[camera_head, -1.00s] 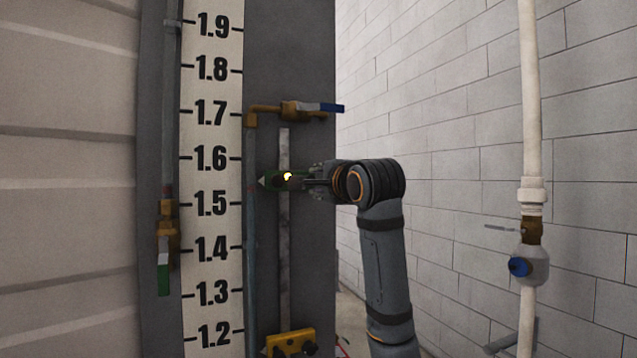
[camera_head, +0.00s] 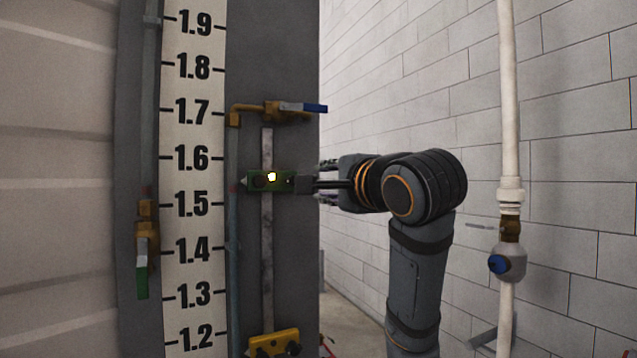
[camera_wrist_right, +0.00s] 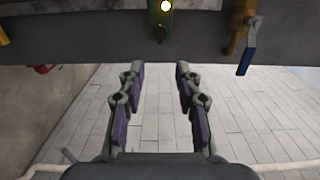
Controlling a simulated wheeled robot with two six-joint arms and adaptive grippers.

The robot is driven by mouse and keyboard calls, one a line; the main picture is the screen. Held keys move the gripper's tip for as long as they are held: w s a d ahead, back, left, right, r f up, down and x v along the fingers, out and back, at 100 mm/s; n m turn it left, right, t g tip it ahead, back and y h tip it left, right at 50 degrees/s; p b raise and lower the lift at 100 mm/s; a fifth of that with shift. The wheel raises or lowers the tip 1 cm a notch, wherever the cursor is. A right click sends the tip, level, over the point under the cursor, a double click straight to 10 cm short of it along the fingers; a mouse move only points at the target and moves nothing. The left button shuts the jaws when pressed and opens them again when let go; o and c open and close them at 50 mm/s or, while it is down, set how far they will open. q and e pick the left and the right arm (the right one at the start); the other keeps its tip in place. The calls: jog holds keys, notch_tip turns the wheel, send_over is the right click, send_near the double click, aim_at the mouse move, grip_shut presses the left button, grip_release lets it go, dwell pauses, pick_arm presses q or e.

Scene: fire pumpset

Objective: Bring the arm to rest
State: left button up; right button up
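My right arm (camera_head: 415,270) comes up from the lower right of the head view and bends left toward the dark panel. The green block (camera_wrist_right: 162,22) shows beyond the fingertips, with a gap between. My left gripper is in neither view.
A white scale (camera_head: 193,230) stands left of the rail. A blue-handled brass valve (camera_head: 275,110) is above the green block, a yellow block (camera_head: 273,343) below. A green-handled valve (camera_head: 142,250) is at left. A white pipe with a blue-knobbed valve (camera_head: 508,262) runs at right.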

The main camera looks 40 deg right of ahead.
dwell(0.5)
jog(key=w+a+f+n+g+y, duration=0.1)
jog(key=w+a+f+n+g, duration=0.2)
jog(key=f, duration=0.6)
jog(key=w+a+f+n, duration=0.1)
jog(key=w+f+n, duration=0.3)
jog(key=f, duration=0.5)
jog(key=a+f+n+g+y, duration=0.25)
jog(key=f+n+g, duration=0.2)
jog(key=f, duration=1.75)
jog(key=s+a+f+n+g, duration=0.25)
jog(key=s+f+n, duration=0.25)
jog(key=s+f, duration=0.8)
jog(key=s+a+f+n+g, duration=0.2)
jog(key=s+f+n+g, duration=0.25)
jog(key=s+f, duration=0.75)
notch_tip(320, 180, down, 30)
jog(key=d, duration=0.3)
jog(key=s+f+g, duration=0.2)
jog(key=s+f, duration=1.3)
jog(key=s, duration=0.3)
jog(key=shift+s+d, duration=0.25)
jog(key=shift+d, duration=0.2)
